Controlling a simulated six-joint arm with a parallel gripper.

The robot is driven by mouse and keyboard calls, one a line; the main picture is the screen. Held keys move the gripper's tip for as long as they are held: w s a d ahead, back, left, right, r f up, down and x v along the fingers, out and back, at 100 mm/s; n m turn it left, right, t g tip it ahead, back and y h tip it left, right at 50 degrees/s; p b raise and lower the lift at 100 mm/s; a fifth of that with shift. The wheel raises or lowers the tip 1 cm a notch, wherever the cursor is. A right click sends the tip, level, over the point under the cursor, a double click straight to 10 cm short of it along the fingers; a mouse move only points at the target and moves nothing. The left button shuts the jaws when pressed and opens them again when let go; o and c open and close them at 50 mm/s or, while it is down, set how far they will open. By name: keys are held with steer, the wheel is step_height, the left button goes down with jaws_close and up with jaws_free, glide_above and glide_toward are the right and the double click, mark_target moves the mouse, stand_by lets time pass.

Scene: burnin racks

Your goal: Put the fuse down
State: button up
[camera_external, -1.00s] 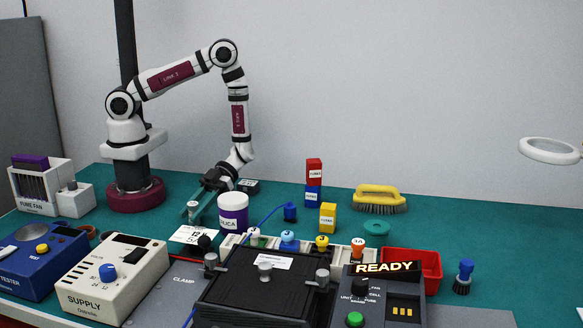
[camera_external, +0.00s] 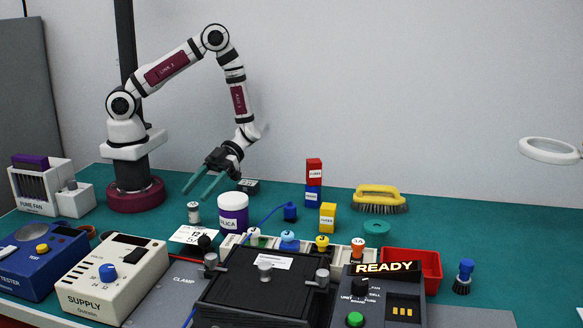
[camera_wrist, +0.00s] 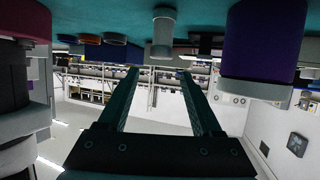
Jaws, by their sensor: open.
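The fuse (camera_external: 193,213), a small pale cylinder with a darker band, stands upright on the green bench by the white card (camera_external: 192,235), left of the silica jar (camera_external: 233,211). My gripper (camera_external: 197,191) is open and empty, above the fuse and apart from it. In the wrist view, which looks upside down, the two green fingers (camera_wrist: 160,75) are spread with nothing between them. The fuse (camera_wrist: 163,35) hangs from the top there, beyond the fingertips. The purple jar (camera_wrist: 262,50) is to its right.
The supply box (camera_external: 115,280) and blue tester (camera_external: 40,260) stand at the front left. The black clamp fixture (camera_external: 260,285) fills the front middle. Stacked blocks (camera_external: 314,182), a yellow brush (camera_external: 379,197) and a red bin (camera_external: 425,262) are to the right.

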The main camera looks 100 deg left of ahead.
steer(key=s+a+r+n+t+y, duration=0.2)
steer(key=s+a+r+n+y, duration=0.2)
steer(key=r+n+y, duration=0.3)
steer(key=s+a+r+n+t+y, duration=0.2)
steer(key=s+a+r+n+y, duration=0.3)
steer(key=s+r+n+y, duration=0.2)
steer(key=shift+a+r+n+y, duration=0.2)
steer(key=shift+r+n+y, duration=0.1)
steer(key=shift+r+n, duration=0.65)
